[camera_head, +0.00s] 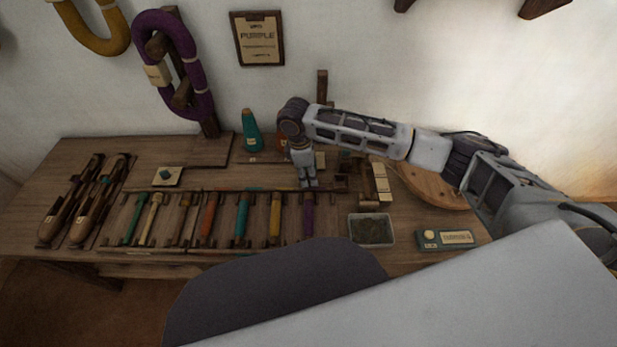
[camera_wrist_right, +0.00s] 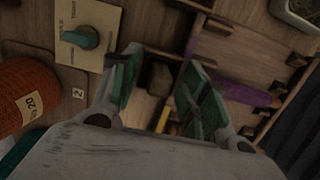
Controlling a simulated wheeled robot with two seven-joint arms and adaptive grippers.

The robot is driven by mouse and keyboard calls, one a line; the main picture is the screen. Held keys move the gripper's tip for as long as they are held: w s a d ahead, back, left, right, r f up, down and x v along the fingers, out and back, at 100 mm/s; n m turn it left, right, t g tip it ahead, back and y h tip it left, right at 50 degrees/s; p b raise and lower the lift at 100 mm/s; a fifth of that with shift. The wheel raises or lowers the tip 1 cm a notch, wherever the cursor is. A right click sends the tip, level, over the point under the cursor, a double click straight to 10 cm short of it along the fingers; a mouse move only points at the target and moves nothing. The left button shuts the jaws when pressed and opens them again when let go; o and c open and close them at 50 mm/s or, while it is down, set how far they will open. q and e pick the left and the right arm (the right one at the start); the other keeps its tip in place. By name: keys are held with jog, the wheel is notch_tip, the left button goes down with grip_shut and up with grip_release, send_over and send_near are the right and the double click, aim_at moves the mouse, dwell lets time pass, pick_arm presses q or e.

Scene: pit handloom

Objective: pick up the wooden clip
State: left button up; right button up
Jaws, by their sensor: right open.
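My right gripper (camera_head: 306,181) points down over the back of the workbench, behind the rack of coloured rods. In the right wrist view its two green-padded fingers (camera_wrist_right: 155,92) stand apart with a gap between them. A small brown wooden piece (camera_wrist_right: 160,78) lies on the wood between and beyond the fingertips; it may be the wooden clip, but the view is dark and I cannot be sure. It does not touch either finger as far as I see. I cannot make out the clip in the head view. My left gripper is not in view.
A rack holds several coloured rods (camera_head: 242,214). A teal cone (camera_head: 251,131) stands behind; an orange cone (camera_wrist_right: 24,95) and a card (camera_wrist_right: 92,28) with a teal piece are left in the wrist view. A metal tray (camera_head: 353,242) and teal box (camera_head: 428,239) sit front right.

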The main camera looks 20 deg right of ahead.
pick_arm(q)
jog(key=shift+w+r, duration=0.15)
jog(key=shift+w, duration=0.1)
pick_arm(e)
jog(key=shift+c, duration=0.3)
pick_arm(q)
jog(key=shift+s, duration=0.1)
pick_arm(e)
jog(key=c, duration=0.8)
jog(key=shift+r, duration=0.2)
jog(key=shift+r, duration=0.25)
jog(key=shift+r+p, duration=0.3)
jog(key=shift+r, duration=0.4)
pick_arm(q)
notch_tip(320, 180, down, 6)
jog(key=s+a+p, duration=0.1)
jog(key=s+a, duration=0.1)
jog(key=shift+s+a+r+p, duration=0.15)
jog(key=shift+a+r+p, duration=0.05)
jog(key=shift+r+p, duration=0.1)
pick_arm(e)
jog(key=shift+r, duration=3.9)
